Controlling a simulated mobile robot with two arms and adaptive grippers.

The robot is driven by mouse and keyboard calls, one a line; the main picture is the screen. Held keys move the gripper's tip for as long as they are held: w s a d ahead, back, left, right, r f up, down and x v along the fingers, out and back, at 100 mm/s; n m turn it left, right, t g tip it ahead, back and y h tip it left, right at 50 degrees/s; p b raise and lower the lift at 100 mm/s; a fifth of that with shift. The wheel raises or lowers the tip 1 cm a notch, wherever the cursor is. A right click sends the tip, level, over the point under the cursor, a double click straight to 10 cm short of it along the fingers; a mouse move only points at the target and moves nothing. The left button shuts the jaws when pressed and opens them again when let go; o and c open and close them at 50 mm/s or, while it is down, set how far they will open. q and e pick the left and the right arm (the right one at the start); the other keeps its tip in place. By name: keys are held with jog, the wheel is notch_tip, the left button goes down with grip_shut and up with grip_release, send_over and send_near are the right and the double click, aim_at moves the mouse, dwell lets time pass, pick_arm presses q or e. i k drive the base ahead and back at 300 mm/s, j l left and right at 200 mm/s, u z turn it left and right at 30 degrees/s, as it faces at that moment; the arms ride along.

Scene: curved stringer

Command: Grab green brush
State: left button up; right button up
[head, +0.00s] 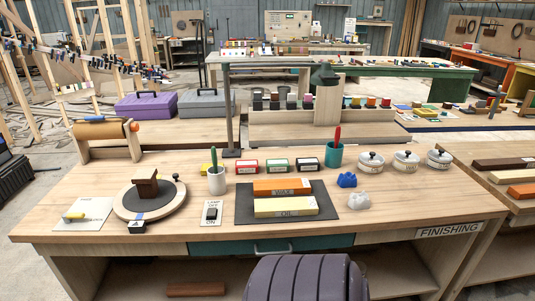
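A thin green-handled item (222,152), which looks like the green brush, stands upright in a white cup (216,182) on the wooden workbench (130,155). Its lower end is hidden inside the cup. A red-handled item (337,134) stands in a teal cup (333,156) further right. Neither of my grippers shows in the head view.
Left of the white cup is a round turntable (128,209) with a brown block. Right of it is a dark mat (328,212) with orange and yellow blocks. A lamp switch plate (211,213) lies in front. Small boxes (277,165) and lidded jars (371,163) stand behind.

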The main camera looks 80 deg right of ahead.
aim_at(213, 149)
jog(key=z, duration=2)
